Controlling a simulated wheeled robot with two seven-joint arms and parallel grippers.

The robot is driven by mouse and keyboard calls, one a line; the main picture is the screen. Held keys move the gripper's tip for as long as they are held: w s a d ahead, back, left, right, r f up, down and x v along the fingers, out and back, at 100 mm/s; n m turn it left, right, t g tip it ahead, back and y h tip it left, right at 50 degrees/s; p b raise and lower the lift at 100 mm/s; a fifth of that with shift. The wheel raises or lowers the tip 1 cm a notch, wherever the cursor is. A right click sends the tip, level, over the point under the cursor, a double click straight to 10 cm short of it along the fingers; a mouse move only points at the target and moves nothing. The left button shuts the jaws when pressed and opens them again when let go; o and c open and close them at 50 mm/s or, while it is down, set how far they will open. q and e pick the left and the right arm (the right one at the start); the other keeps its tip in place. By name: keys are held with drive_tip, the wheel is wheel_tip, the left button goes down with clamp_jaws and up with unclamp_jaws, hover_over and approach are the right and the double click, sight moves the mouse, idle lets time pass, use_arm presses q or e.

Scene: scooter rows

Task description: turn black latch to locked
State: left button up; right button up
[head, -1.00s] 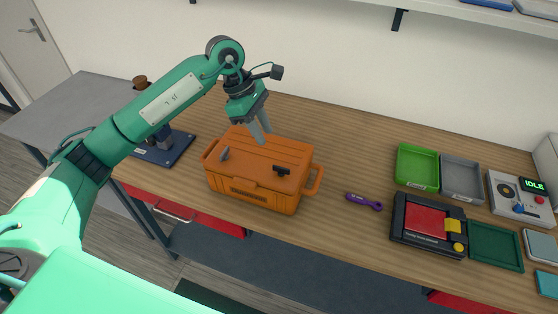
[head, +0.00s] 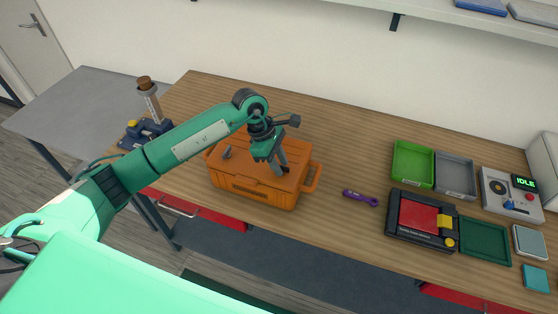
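An orange case (head: 248,190) with a side handle sits on the wooden table, left of the middle. A grey latch (head: 227,152) stands on its lid at the left. The black latch is on the right part of the lid; my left gripper (head: 281,168) is right over it and mostly hides it, with only a dark bit showing between the fingers. The fingers point down at the lid. I cannot tell whether they touch the latch or how far apart they are. My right gripper is not in view.
A purple tool (head: 360,198) lies right of the case. Further right are a green tray (head: 413,165), a grey tray (head: 456,176), a black device with a red panel (head: 420,222) and a console (head: 511,195). A blue clamp-like fixture (head: 145,132) stands at the left.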

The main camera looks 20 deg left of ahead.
use_arm(q)
clamp_jaws()
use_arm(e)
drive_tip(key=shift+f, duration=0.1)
